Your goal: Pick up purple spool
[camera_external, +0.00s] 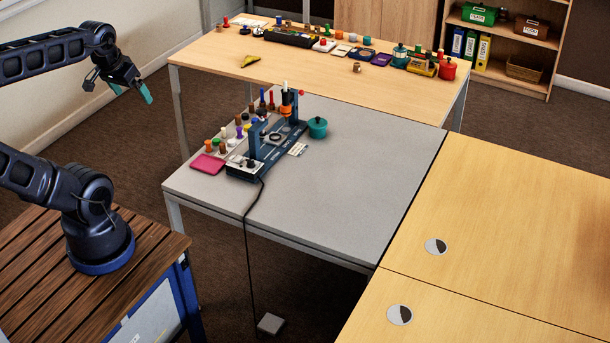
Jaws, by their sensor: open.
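On the grey table, a small purple item (239,132) that looks like the purple spool stands among several coloured spools and pegs, left of a blue machine (268,148). It is too small to make out fully. My gripper (131,90) is at the upper left, in the air, well left of the grey table and apart from the spool. Its teal-tipped fingers are spread, with nothing between them.
A pink pad (208,163) lies at the grey table's left edge. A teal pot (317,127) stands right of the machine. A cable (247,240) hangs off the front edge. The grey table's right side is clear. A wooden table (300,65) behind holds many items.

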